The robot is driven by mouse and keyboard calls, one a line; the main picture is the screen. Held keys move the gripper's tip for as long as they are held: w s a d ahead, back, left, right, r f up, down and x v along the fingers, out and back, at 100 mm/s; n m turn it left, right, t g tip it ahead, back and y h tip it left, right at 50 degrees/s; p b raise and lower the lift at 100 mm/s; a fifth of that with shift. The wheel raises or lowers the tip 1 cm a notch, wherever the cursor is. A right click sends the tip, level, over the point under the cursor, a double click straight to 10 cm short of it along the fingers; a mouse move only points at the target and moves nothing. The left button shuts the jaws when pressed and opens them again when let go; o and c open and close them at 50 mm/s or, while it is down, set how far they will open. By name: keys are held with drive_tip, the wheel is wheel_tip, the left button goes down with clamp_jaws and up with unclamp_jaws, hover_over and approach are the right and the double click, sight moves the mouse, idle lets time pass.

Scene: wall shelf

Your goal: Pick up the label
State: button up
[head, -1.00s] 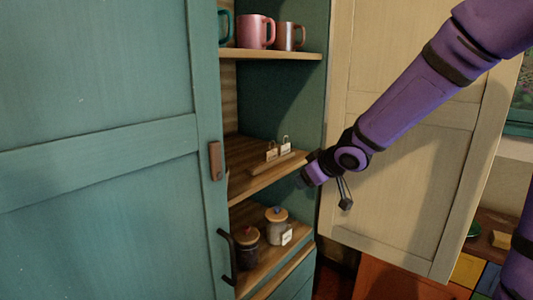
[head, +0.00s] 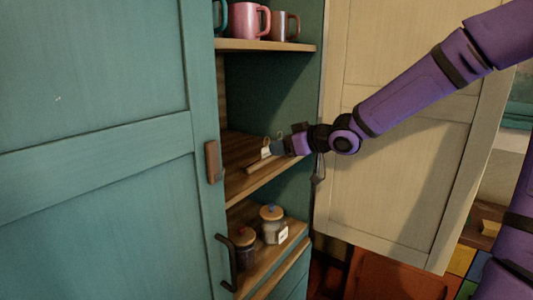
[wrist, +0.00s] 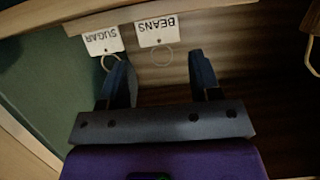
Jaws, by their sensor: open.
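Two white labels with wire loops stand on a wooden holder (head: 256,167) on the middle shelf. In the wrist view their text appears upside down: the SUGAR label (wrist: 103,41) is at left and the BEANS label (wrist: 156,31) is right of it. My gripper (wrist: 160,68) is open and empty, its two dark fingers pointing toward the labels. The BEANS label lies ahead of the gap between the fingers; the SUGAR loop shows beside the left fingertip. In the head view one label (head: 265,152) shows just left of my gripper (head: 278,148), which partly hides the other.
Mugs, including a pink mug (head: 247,21), stand on the shelf above. Two lidded jars (head: 243,248) (head: 271,225) stand on the shelf below, one with a white tag (head: 283,235). A teal door (head: 95,150) is at left and a cream door (head: 390,190) at right.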

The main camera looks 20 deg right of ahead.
sight(267, 147)
drive_tip(key=shift+x, duration=1.35)
drive_tip(key=shift+x, duration=2.6)
drive_tip(key=c, duration=0.6)
drive_tip(key=shift+o, duration=0.2)
drive_tip(key=shift+r, duration=0.15)
